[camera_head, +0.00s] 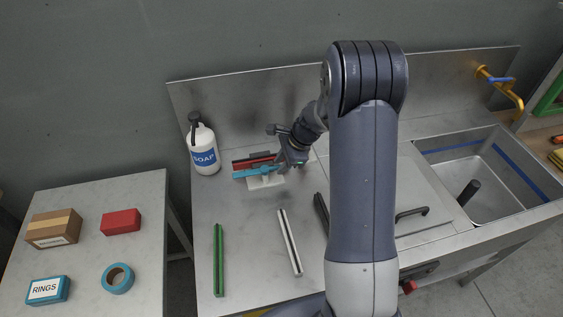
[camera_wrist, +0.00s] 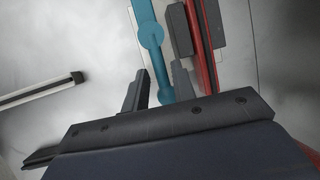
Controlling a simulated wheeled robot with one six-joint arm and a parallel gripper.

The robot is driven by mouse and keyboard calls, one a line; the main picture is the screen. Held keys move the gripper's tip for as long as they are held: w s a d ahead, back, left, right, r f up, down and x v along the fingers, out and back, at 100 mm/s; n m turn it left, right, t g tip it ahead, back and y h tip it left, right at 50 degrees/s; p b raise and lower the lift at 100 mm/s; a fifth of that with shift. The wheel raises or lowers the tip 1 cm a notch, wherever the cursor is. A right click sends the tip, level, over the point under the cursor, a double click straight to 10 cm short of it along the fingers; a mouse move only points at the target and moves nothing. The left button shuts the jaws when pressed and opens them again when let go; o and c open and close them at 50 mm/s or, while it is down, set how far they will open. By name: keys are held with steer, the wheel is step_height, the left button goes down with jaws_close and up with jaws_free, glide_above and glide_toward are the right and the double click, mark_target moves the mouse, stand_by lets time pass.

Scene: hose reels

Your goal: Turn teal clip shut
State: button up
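The teal clip (camera_head: 252,173) lies on the steel counter beside the soap bottle, in front of a red clip (camera_head: 245,162). In the wrist view the teal clip (camera_wrist: 151,34) is a long bar with a round joint, running down between my fingers. The red clip (camera_wrist: 201,55) runs along its right with dark blocks beside it. My gripper (camera_wrist: 159,82) is open, one finger on each side of the teal bar; I cannot tell whether they touch it. In the head view my gripper (camera_head: 291,160) is at the clip's right end and partly hides it. Whether the clip is shut is unclear.
A soap bottle (camera_head: 203,150) stands left of the clips. A green bar (camera_head: 218,260) and a white bar (camera_head: 290,242) lie on the counter in front. A sink (camera_head: 478,170) is at the right. A side table (camera_head: 85,200) holds boxes and tape.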

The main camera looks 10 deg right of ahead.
jaws_close()
